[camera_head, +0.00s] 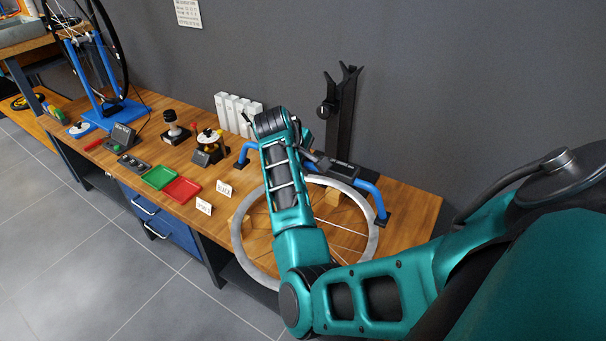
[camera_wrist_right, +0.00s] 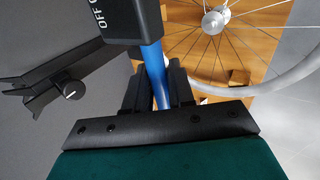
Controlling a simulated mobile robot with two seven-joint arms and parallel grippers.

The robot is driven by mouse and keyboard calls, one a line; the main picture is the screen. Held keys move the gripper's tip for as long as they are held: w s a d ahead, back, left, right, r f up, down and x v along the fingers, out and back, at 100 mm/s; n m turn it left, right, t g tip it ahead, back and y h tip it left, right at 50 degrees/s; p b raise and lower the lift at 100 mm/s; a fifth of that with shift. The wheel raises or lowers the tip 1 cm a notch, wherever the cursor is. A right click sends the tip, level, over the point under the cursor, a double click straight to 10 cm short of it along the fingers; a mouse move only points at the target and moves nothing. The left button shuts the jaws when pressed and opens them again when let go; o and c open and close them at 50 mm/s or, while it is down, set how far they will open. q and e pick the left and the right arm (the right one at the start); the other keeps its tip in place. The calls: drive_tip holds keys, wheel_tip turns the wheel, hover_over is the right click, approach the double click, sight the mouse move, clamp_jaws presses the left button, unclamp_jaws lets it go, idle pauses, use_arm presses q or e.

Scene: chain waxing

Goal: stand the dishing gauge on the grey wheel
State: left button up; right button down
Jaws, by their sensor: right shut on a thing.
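The dishing gauge is a blue arched bar (camera_head: 371,196) with a black lettered box (camera_head: 344,171) near its middle and dark feet at its ends. The grey wheel (camera_head: 376,238) lies flat on wooden blocks on the bench; my right arm covers part of it. My right gripper (camera_wrist_right: 157,92) is shut on the gauge's blue bar beside the box. The gauge is at the wheel's far side, its right foot close to the rim; whether it touches is unclear. In the right wrist view, the wheel's hub and spokes (camera_wrist_right: 215,20) show beyond the bar. My left gripper is out of view.
A black forked stand (camera_head: 341,115) rises behind the gauge near the wall. Two small label cards (camera_head: 224,189), green (camera_head: 160,177) and red (camera_head: 181,190) trays, and several tools stand left of the wheel. White boxes (camera_head: 237,112) line the wall. Bench space at far right is clear.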

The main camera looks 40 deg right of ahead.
drive_tip(key=shift+m, duration=0.3)
drive_tip(key=f+b, duration=0.4)
drive_tip(key=f, duration=0.1)
drive_tip(key=f+b, duration=0.2)
drive_tip(key=f, duration=0.1)
drive_tip(key=shift+w+d+f, duration=0.15)
drive_tip(key=shift+w+d, duration=0.2)
drive_tip(key=shift+w, duration=0.05)
drive_tip(key=shift+f+b, duration=0.75)
drive_tip(key=shift+b, duration=0.45)
drive_tip(key=shift+f+b, duration=0.85)
drive_tip(key=shift+b, duration=0.3)
drive_tip(key=shift+f, duration=1.05)
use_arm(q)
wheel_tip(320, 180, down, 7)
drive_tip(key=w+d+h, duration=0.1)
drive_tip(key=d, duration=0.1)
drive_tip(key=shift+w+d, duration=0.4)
